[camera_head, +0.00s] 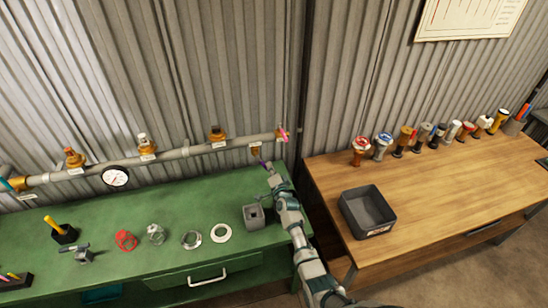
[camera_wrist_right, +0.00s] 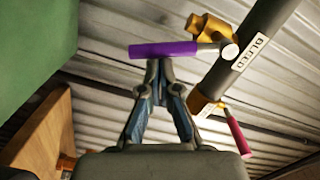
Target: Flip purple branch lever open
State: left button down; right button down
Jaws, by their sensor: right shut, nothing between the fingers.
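The purple lever (camera_wrist_right: 163,49) sticks out sideways from a brass branch valve (camera_wrist_right: 208,27) on the grey pipe (camera_wrist_right: 262,45) in the right wrist view. In the head view a small bit of the purple lever (camera_head: 262,163) shows just below the pipe's right end. My right gripper (camera_wrist_right: 158,66) is shut and empty, its fingertips right at the lever's underside in the picture. Whether they touch it I cannot tell. The right gripper (camera_head: 267,168) also shows in the head view, partly covering the lever area. My left gripper is not in view.
A pink lever (camera_wrist_right: 238,135) sits close by at the pipe's end. A label (camera_wrist_right: 249,53) reads BLEED. The pipe carries a gauge (camera_head: 116,176) and several brass valves. Below, the green bench (camera_head: 150,262) holds a grey block (camera_head: 254,217) and rings. A wooden table (camera_head: 440,205) stands right.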

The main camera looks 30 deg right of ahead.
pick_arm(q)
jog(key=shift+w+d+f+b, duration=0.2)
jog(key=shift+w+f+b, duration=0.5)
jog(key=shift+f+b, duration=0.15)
pick_arm(e)
jog(key=a+m, duration=0.1)
jog(key=f+m, duration=0.1)
jog(key=m, duration=0.1)
jog(key=a+m, duration=0.1)
jog(key=m, duration=0.1)
jog(key=shift+w+a+f, duration=0.25)
jog(key=shift+w+a, duration=0.05)
jog(key=shift+a, duration=0.05)
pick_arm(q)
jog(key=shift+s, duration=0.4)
